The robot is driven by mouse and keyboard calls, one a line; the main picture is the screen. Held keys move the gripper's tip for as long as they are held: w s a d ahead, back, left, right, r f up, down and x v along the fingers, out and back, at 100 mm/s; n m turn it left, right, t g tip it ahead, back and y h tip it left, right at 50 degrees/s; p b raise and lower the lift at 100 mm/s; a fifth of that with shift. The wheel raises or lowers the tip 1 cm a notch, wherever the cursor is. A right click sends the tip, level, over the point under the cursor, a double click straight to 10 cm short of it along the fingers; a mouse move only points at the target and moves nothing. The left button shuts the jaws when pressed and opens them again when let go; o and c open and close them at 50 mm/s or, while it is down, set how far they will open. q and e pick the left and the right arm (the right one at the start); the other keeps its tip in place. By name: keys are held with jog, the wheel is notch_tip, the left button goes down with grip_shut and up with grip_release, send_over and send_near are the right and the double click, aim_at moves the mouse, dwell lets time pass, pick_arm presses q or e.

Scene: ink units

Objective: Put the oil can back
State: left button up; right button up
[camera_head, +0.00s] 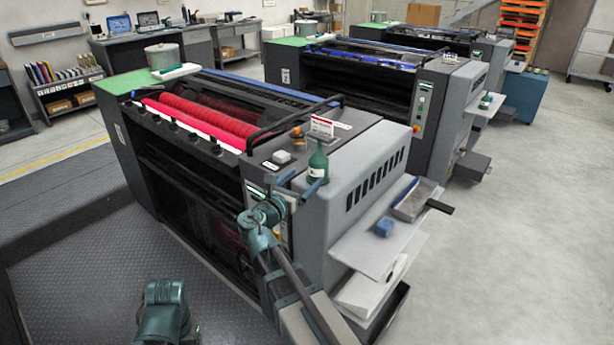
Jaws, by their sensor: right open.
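The oil can (318,163) is a dark green bottle with a narrow neck. The can does not look gripped. A teal link of my other arm shows at the bottom left, but its gripper is not in view.
The nearest press (361,165) has red rollers (205,120) and a black guard bar (295,118). Two similar presses stand behind. The floor at right (520,240) is clear.

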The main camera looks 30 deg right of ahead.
jog(key=shift+f, duration=0.1)
jog(key=s+a+f+m+g+y, duration=0.5)
jog(key=s+a+f+m+y, duration=0.3)
jog(key=a+f+m, duration=0.55)
jog(key=s+a+f+m+g+y, duration=0.2)
jog(key=s+a+f+m+y, duration=0.1)
jog(key=s+a, duration=0.4)
jog(key=s+a+f+m+g+y, duration=0.2)
jog(key=s+a+f+m+y, duration=0.1)
jog(key=a, duration=0.6)
jog(key=s+f+m, duration=0.1)
jog(key=s+f, duration=0.1)
jog(key=s, duration=0.1)
jog(key=shift+s+g, duration=0.35)
jog(key=shift+g, duration=0.05)
notch_tip(320, 180, up, 4)
jog(key=p, duration=0.4)
jog(key=shift+f, duration=0.1)
jog(key=shift+c, duration=0.3)
